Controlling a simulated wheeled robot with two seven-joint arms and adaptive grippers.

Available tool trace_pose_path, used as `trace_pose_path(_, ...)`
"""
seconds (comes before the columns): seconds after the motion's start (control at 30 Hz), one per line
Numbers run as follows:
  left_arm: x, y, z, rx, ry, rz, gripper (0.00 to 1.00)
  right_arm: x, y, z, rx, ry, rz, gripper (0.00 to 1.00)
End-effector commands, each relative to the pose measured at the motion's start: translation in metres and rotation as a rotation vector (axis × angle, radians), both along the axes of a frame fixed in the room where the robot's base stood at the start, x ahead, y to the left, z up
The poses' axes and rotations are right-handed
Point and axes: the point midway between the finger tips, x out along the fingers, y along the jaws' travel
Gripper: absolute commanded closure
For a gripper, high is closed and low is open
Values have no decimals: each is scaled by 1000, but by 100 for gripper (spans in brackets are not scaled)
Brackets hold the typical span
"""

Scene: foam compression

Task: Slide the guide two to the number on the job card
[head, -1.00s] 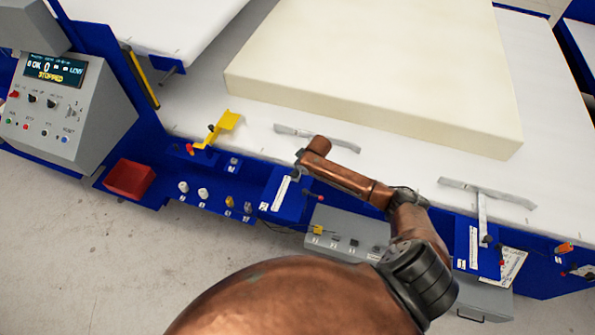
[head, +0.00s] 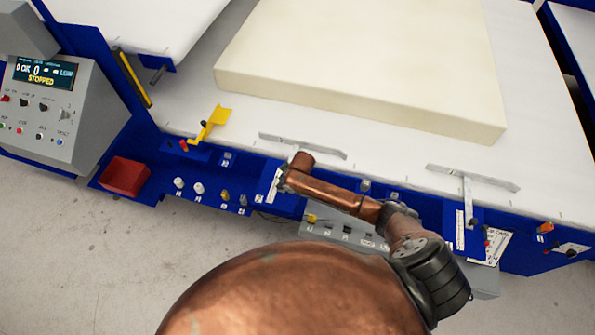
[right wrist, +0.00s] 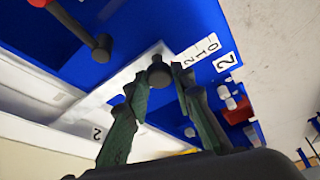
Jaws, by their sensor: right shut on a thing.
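The guide beside my right arm is a grey bar (head: 303,146) on the white table, short of the foam block (head: 360,70). Its white number scale (head: 273,185) is partly hidden by my forearm. In the right wrist view, my right gripper (right wrist: 160,80) has its green fingers around a dark round knob (right wrist: 159,72). Another grey guide (head: 472,180) lies to the right. The job card (head: 490,247) is partly covered and unreadable. My left gripper is out of view.
A control box (head: 45,110) at left displays STOPPED. A red bin (head: 125,177), a yellow bracket (head: 212,124) and several knobs sit along the blue front rail. A grey box (head: 345,238) is under my forearm. Floor is clear at lower left.

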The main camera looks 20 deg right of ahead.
Motion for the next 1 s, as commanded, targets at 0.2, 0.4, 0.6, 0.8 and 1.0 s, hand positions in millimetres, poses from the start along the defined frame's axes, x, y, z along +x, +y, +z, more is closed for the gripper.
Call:
trace_pose_path(0.2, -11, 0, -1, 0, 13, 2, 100, -2, 0, -2, -6, 5, 1, 100)
trace_pose_path(0.4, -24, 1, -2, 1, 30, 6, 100, -2, -1, -2, -4, 3, 0, 69)
trace_pose_path(0.6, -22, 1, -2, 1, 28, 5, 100, -1, -1, -1, -3, 1, -1, 61)
trace_pose_path(0.8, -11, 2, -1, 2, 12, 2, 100, -1, -1, 0, -2, 0, -1, 61)
trace_pose_path(1.0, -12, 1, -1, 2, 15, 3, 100, -7, -5, 18, -2, -2, 0, 61)
